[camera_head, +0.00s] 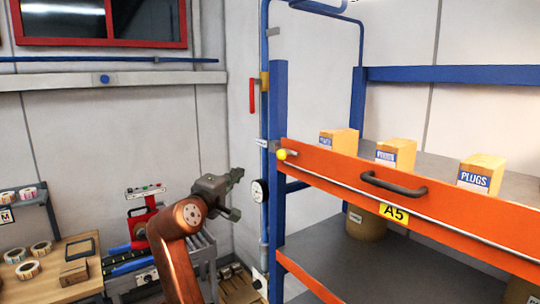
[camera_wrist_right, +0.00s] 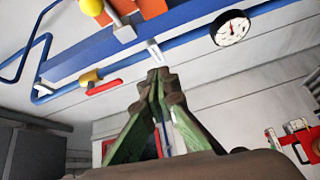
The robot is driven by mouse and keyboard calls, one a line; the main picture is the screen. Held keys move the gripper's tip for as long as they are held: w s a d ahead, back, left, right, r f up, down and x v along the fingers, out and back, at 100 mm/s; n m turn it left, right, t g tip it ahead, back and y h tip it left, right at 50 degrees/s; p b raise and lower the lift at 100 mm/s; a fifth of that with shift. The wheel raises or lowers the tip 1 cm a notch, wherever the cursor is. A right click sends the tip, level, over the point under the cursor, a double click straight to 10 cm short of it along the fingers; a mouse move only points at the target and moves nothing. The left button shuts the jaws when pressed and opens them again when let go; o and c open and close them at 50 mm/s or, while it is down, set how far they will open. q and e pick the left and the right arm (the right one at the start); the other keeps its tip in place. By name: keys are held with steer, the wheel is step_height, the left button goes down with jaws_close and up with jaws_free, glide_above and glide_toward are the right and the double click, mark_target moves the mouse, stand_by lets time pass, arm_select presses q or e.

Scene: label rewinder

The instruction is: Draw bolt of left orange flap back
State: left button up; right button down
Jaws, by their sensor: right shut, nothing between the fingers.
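The orange flap (camera_head: 420,207) spans the front of the blue-posted rack and carries a dark handle (camera_head: 393,185) and an A5 label. A thin pale bolt rod (camera_head: 350,189) runs along its face and ends in a yellow knob (camera_head: 282,154) at the flap's left end, near the blue post. In the right wrist view the yellow knob (camera_wrist_right: 91,7) is at the top edge, beside the flap's orange end (camera_wrist_right: 152,8). My right gripper (camera_head: 238,173) is shut and empty, left of the knob and apart from it; its closed fingertips show in the wrist view (camera_wrist_right: 160,76). My left gripper is not in view.
A blue pipe with a gauge (camera_head: 259,191) and a red lever (camera_head: 252,95) stands between my right gripper and the rack. Cartons marked PLUGS (camera_head: 482,174) sit behind the flap. A wooden bench (camera_head: 62,279) with label rolls is at lower left.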

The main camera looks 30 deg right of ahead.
mark_target(285, 154)
steer(key=s+r+m+g+h, duration=0.1)
steer(key=s+r, duration=0.4)
steer(key=shift+d+r, duration=0.2)
steer(key=shift+r, duration=0.2)
steer(key=shift+w, duration=0.1)
steer(key=w+d+p, duration=0.2)
steer(key=d+p, duration=0.2)
steer(key=d, duration=0.5)
steer(key=shift+d+f+p, duration=0.15)
steer(key=shift+p, duration=0.15)
steer(key=shift+s, duration=0.2)
